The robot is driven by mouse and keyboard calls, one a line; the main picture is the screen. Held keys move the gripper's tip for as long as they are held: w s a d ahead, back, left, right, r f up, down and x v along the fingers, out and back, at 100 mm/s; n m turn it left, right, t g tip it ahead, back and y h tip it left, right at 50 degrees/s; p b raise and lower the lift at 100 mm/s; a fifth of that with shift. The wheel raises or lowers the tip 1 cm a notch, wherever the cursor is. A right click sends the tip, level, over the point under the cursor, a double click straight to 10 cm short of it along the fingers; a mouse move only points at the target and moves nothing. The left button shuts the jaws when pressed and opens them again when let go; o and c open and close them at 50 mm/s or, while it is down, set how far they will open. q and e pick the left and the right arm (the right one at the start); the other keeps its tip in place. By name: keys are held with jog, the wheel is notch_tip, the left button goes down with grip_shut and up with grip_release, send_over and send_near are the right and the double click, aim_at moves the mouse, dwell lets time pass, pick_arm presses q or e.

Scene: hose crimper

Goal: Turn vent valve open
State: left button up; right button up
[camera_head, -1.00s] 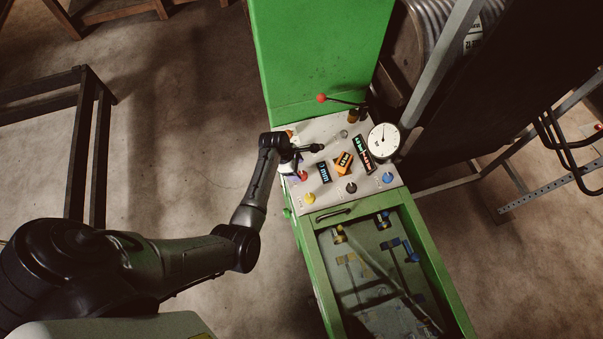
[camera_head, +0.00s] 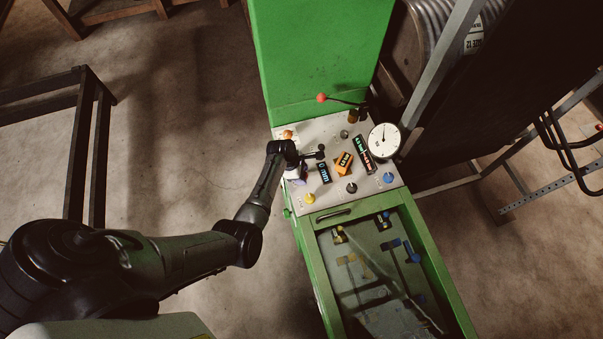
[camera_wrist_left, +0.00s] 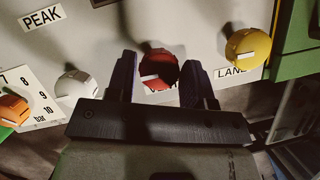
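The red knob (camera_wrist_left: 157,70), with a white pointer mark, sits on the grey control panel (camera_head: 333,203). I take it as the vent valve; the label below it is mostly hidden. In the left wrist view my left gripper (camera_wrist_left: 160,80) is open, with one dark finger on each side of the red knob. A gap shows on the left; whether the right finger touches the knob I cannot tell. In the head view my left gripper (camera_head: 300,178) is low over the panel's left side and hides the red knob. My right gripper is not in view.
Close by on the panel are a yellow knob (camera_wrist_left: 248,47), a white knob (camera_wrist_left: 76,86) and an orange knob (camera_wrist_left: 12,110). Displays, a round gauge (camera_head: 384,140) and a red-balled lever (camera_head: 322,98) stand farther right and behind. An open green-framed bay (camera_head: 447,270) lies in front.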

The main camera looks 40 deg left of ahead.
pick_arm(q)
jog(key=c, duration=0.6)
jog(key=shift+o, duration=0.2)
